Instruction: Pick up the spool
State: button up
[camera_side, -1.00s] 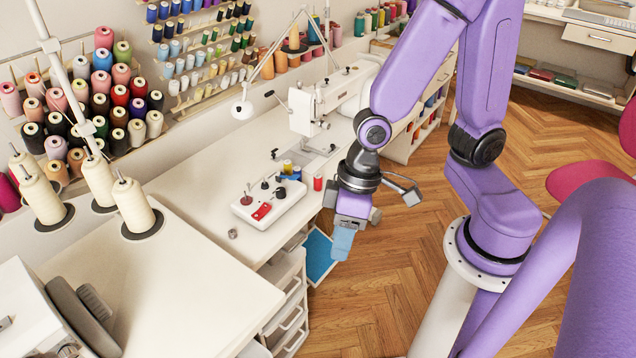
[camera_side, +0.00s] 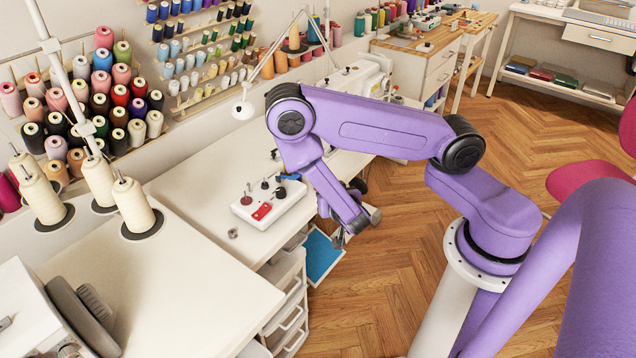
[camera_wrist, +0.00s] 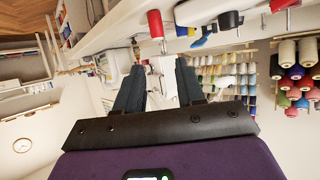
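A red spool (camera_wrist: 155,25) shows at the top of the wrist view, beyond my fingertips and roughly in line with the gap between them. In the side view my arm hides the place where it stood. My gripper (camera_wrist: 158,62) is open, with its two dark fingers apart and nothing between them. In the side view my gripper (camera_side: 339,240) hangs low beside the table's front edge, partly hidden behind my arm.
A white device with knobs and a red piece (camera_side: 262,211) stands on the white table (camera_side: 190,185). A small grey object (camera_side: 233,233) lies near the edge. Cream cones (camera_side: 135,205) stand at left. White drawers (camera_side: 290,300) and a blue panel (camera_side: 320,257) are below.

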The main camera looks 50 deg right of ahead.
jog(key=shift+h, duration=0.3)
jog(key=x, duration=1.2)
jog(key=shift+w+d+r, duration=0.1)
jog(key=shift+d+r, duration=0.25)
jog(key=shift+d, duration=0.05)
jog(key=shift+a+x, duration=0.25)
jog(key=shift+x, duration=2.45)
jog(key=shift+w+f, duration=0.1)
jog(key=shift+f, duration=0.1)
jog(key=c, duration=0.7)
